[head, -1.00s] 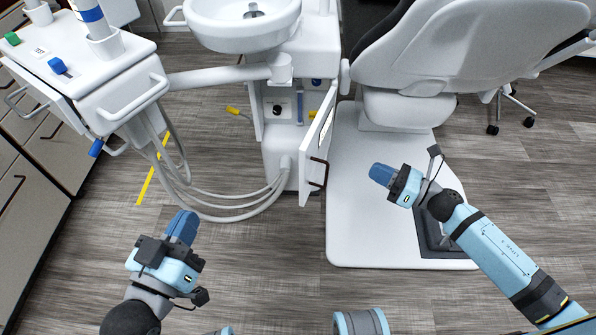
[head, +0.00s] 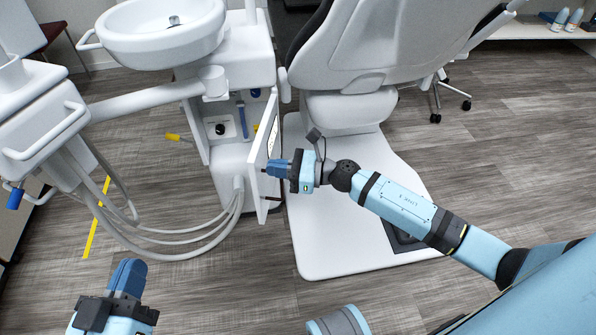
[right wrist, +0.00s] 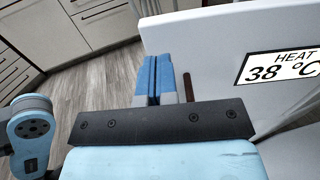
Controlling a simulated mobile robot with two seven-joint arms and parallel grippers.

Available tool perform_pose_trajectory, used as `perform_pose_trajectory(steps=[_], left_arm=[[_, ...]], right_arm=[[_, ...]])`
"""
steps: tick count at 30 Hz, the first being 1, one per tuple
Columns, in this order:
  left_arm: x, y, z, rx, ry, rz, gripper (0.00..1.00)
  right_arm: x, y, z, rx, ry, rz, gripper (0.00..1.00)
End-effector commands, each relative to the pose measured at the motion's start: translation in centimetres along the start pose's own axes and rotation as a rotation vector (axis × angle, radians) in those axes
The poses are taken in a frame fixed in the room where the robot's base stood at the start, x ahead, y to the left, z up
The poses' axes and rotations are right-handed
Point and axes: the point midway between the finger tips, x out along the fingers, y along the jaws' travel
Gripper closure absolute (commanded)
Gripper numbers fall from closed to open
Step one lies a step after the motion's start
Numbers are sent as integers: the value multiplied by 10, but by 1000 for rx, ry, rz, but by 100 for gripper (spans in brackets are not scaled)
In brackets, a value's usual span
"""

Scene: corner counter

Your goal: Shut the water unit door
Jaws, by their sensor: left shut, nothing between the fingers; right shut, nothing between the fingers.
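The water unit door (head: 262,152) is a white panel standing open on the right side of the white water unit (head: 232,176) below the basin. A dark handle (head: 271,198) is on it. The door also shows in the right wrist view (right wrist: 215,40), with a "HEAT 38 °C" label (right wrist: 283,66). My right gripper (head: 268,168) is shut with its blue fingers at the door, beside its outer part; I cannot tell whether they touch. It also shows in the right wrist view (right wrist: 156,78). My left gripper (head: 128,275) is shut and empty above the floor at the lower left.
Grey hoses (head: 165,236) loop from the instrument unit at the left to the water unit. The dental chair (head: 350,60) and its white base plate (head: 315,245) stand right of the door. Open floor lies in front.

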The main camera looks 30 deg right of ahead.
Motion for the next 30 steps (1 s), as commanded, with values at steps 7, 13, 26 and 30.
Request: perform_pose_trajectory(steps=[7, 13, 26, 30], left_arm=[[0, -1, 5, 0, -18, 1, 100], [0, -1, 5, 0, -19, 2, 100], [0, 1, -7, 3, 6, 1, 100], [-2, 3, -20, 2, 54, -6, 100]], right_arm=[[20, 0, 0, 1, 0, 0, 100], [21, 0, 0, 1, 0, 0, 100], [35, 2, 3, 2, -1, -50, 100], [55, 2, 5, 4, -3, -126, 100]])
